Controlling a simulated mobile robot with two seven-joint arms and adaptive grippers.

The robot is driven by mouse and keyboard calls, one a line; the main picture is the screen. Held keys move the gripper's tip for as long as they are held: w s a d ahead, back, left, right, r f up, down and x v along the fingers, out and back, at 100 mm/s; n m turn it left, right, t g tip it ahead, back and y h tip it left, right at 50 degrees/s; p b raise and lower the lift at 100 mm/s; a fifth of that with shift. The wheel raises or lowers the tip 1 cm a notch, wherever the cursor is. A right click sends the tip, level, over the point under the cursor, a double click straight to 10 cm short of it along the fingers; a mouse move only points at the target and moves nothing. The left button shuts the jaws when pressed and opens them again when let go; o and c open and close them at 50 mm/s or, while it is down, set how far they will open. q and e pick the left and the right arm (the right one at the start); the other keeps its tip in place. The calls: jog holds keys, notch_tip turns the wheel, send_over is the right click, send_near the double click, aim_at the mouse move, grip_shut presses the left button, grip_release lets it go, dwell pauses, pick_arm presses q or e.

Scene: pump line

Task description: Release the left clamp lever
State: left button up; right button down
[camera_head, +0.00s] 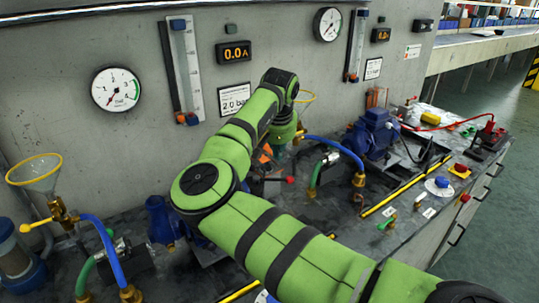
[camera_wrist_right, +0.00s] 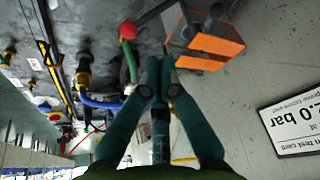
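A lever with a red ball knob (camera_head: 289,180) shows below the right wrist in the head view, its rod running left behind my arm. The knob (camera_wrist_right: 128,30) also shows in the right wrist view, up and left of the fingertips and apart from them. Orange parts (camera_head: 262,155) stand near the lever; they show larger in the wrist view (camera_wrist_right: 215,45), right of the fingertips. My right gripper (camera_wrist_right: 159,62) points down, its two dark green fingers together at the tips with nothing seen between them. In the head view my arm hides much of the lever's base. My left gripper is not in view.
Blue and green hoses (camera_head: 335,145) with brass fittings lie right of the lever. A blue motor (camera_head: 375,135) stands beyond them. A glass funnel (camera_head: 38,170) and valve stand at the left. The wall with gauges (camera_head: 116,89) rises behind the bench.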

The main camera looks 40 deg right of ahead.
jog(key=x, duration=0.8)
jog(key=shift+p, duration=0.4)
